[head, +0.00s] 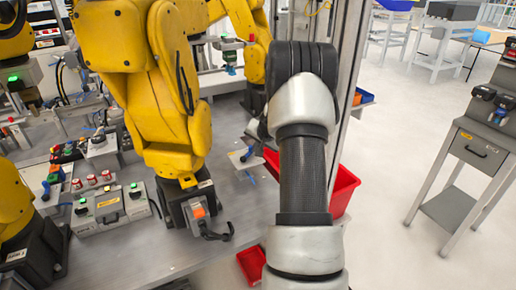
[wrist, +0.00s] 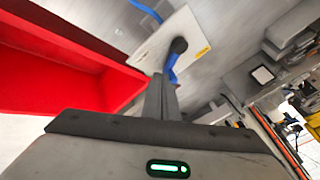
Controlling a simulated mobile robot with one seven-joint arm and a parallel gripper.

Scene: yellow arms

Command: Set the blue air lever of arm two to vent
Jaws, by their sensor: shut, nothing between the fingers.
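In the wrist view a blue lever (wrist: 172,68) extends from a dark round pivot on a pale plate (wrist: 150,45). My gripper (wrist: 161,98) is shut and empty, its fingertips close to the lever's free end. I cannot tell whether they touch. In the head view the small plate (head: 240,160) and its blue lever (head: 247,154) sit on the bench edge, just left of my arm, which hides most of my gripper. A yellow arm (head: 165,90) stands left of the plate. The vent marking cannot be read.
A red bin (head: 343,190) hangs at the bench edge and fills the left of the wrist view (wrist: 50,65), close to my gripper. Another blue lever (head: 55,175) is at the left, and one (head: 231,70) at the back. The floor at right is open before a grey cart (head: 480,150).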

